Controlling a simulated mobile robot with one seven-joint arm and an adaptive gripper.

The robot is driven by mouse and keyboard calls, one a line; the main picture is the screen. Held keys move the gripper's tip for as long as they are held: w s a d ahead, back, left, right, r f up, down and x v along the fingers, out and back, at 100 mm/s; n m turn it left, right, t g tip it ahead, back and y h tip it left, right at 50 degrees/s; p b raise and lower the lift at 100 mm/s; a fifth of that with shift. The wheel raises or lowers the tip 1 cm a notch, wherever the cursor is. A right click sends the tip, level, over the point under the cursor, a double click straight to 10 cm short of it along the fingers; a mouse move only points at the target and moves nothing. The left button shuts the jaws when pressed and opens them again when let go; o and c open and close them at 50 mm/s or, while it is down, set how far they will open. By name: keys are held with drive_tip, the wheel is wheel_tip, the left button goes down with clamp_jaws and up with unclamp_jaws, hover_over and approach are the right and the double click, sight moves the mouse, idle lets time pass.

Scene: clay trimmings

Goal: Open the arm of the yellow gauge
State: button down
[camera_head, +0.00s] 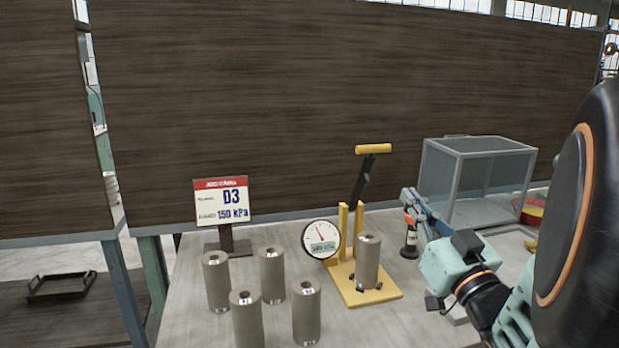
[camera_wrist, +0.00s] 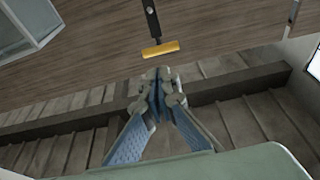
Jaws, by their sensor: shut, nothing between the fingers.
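The yellow gauge (camera_head: 362,296) stands on the table with a yellow base and post. Its dark arm (camera_head: 362,181) rises steeply and ends in a yellow crossbar handle (camera_head: 373,149). The round dial (camera_head: 320,239) is at its left, and a grey clay cylinder (camera_head: 367,262) stands on its base. My gripper (camera_head: 409,196) is shut and empty, to the right of the arm and lower than the handle. In the wrist view my gripper's fingertips (camera_wrist: 160,76) are together, and the yellow handle (camera_wrist: 160,49) shows just beyond them, apart from them.
Several grey cylinders (camera_head: 305,312) stand at the front left of the table. A sign reading D3, 150 kPa (camera_head: 221,201) stands behind them. A small dark bottle (camera_head: 410,241) and a glass box (camera_head: 487,180) are at the right. A dark panel (camera_head: 280,100) stands behind.

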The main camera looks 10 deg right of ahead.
sight(375, 146)
drive_tip(key=p+x, duration=0.3)
drive_tip(key=x, duration=1)
drive_tip(key=shift+w+r, duration=0.25)
drive_tip(key=shift+w, duration=0.1)
drive_tip(key=w, duration=0.1)
drive_tip(key=w+r+b, duration=0.1)
drive_tip(key=shift+w+r, duration=0.65)
drive_tip(key=shift+w, duration=0.05)
drive_tip(key=shift+s+f, duration=0.1)
